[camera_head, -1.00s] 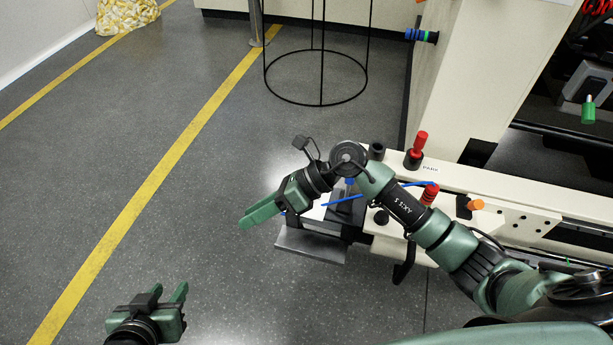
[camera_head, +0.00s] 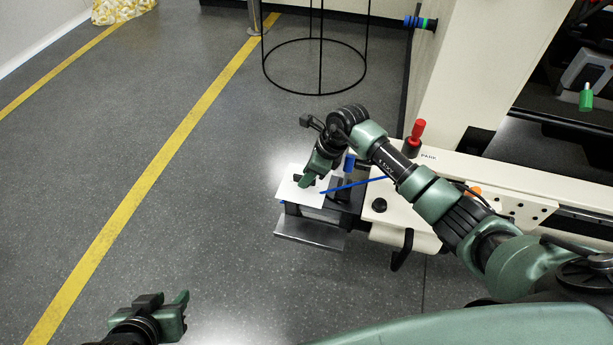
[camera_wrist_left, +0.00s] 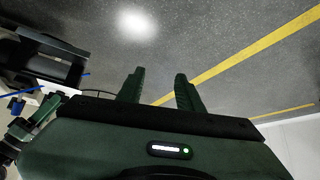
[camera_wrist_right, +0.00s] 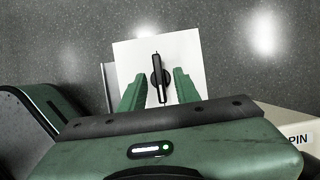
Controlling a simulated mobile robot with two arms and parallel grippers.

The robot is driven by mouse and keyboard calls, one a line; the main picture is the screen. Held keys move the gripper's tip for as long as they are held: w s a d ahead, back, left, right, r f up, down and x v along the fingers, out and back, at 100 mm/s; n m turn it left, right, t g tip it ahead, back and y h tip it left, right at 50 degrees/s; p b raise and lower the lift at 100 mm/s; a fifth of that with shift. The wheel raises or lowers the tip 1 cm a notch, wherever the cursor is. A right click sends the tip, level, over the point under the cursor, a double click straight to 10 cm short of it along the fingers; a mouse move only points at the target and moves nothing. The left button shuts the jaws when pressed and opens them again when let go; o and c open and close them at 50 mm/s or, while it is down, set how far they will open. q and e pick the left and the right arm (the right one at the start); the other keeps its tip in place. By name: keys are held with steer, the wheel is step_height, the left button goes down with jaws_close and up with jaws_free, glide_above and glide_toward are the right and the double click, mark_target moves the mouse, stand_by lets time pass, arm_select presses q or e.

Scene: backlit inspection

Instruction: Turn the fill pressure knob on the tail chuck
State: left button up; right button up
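The plate (camera_head: 290,194) also shows in the head view on the end of the machine, with the knob hidden there behind my gripper. My right gripper (camera_head: 306,182) points down at the plate. In the right wrist view my right gripper (camera_wrist_right: 157,85) is open, one finger on each side of the knob, with gaps to it. My left gripper (camera_head: 168,300) is open and empty over the floor; its fingers (camera_wrist_left: 157,85) stand apart.
A blue cable (camera_head: 355,184) and a blue-topped part (camera_head: 349,163) lie close right of the plate. A grey metal ledge (camera_head: 308,233) juts out below it. A red knob (camera_head: 417,130) stands farther back. The floor to the left is clear.

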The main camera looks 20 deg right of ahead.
arm_select(q)
steer(key=shift+w+d+r, duration=0.15)
steer(key=shift+w+r, duration=0.05)
steer(key=shift+w, duration=0.2)
arm_select(e)
steer(key=shift+a+f, duration=0.15)
steer(key=shift+f, duration=0.1)
jaws_close()
